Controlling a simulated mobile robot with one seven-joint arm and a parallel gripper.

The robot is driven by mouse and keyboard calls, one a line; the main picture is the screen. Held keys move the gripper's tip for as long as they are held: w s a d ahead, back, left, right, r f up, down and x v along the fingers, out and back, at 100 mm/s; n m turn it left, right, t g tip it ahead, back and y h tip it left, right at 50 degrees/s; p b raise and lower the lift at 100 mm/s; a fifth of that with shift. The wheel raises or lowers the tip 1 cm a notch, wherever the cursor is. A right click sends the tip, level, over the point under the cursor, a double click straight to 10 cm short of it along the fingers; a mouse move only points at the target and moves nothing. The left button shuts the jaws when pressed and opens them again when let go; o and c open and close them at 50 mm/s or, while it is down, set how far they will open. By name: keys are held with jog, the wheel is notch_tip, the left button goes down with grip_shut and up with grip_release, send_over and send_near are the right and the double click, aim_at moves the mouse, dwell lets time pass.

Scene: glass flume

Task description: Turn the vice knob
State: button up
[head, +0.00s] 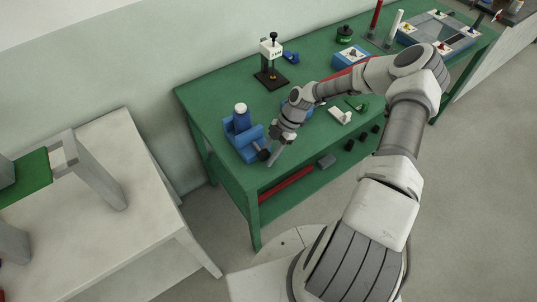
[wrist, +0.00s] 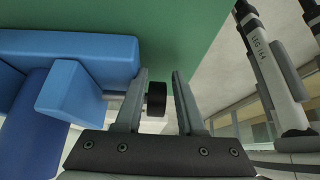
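In the wrist view the blue vice (wrist: 75,65) fills the left side. The black knob (wrist: 157,99) shows between the fingers of my gripper (wrist: 160,76), closer to the left finger. The fingers are apart, with a clear gap right of the knob. I cannot tell whether the left finger touches it.
The green table (head: 215,95) carries a black-based stand (head: 271,65), a blue box (head: 350,57), a white block (head: 340,116) and other small items. A red bar (head: 287,185) lies on the lower shelf. A pale table (head: 85,225) stands to the left.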

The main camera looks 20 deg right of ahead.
jog(key=shift+w+r, duration=0.15)
jog(key=shift+w, duration=0.05)
